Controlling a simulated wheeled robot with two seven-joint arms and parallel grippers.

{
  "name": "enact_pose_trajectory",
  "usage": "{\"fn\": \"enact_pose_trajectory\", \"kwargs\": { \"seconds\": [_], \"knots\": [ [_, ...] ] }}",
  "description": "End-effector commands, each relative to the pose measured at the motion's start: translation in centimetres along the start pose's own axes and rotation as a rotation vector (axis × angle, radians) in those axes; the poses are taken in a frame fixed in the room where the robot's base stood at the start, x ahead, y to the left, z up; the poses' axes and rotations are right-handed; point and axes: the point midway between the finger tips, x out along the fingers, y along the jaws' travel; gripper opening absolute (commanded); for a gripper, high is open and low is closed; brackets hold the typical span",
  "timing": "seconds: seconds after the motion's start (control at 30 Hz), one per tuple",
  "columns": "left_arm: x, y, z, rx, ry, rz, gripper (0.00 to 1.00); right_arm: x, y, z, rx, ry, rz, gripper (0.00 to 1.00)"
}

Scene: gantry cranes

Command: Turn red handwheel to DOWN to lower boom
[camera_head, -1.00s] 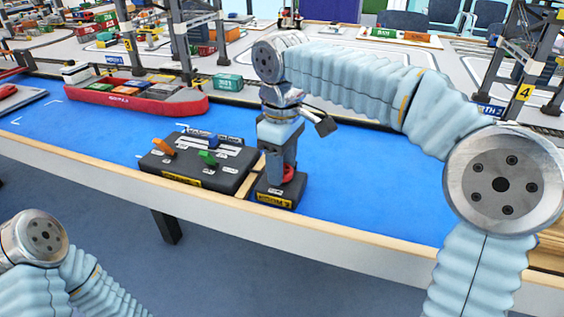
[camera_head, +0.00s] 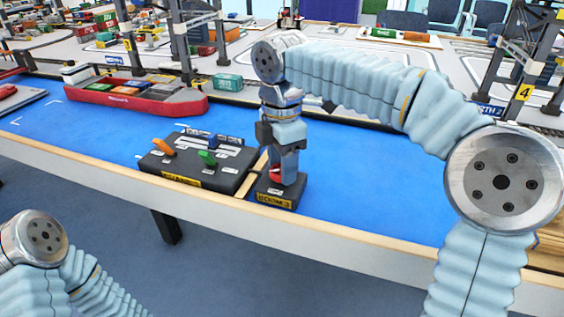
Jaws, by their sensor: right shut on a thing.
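The red handwheel (camera_head: 276,173) sits on a small dark control box (camera_head: 268,190) with a yellow label, at the front edge of the blue table. My right gripper (camera_head: 281,172) reaches down from above and is shut on the handwheel. The fingers hide most of the wheel, and only a red part of it shows. The DOWN mark cannot be made out. My left arm shows at the lower left, but its gripper is outside the view.
A red ship (camera_head: 130,97) and gantry cranes are behind. The blue surface (camera_head: 360,190) to the right is clear.

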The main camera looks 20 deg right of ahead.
Motion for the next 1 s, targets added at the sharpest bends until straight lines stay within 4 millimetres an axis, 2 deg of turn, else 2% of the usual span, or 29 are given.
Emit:
{"fn": "enact_pose_trajectory", "kwargs": {
  "seconds": [0.6,1.0],
  "knots": [
    [-0.02,0.01,0.0,0.0,0.0,0.0,0.43,-0.1,0.12,-0.04,-0.579,0.0,0.004,0.2],
    [-0.02,0.01,0.0,0.0,0.0,0.0,0.43,-0.11,0.14,-0.07,-0.865,0.0,0.004,0.2]
  ]
}}
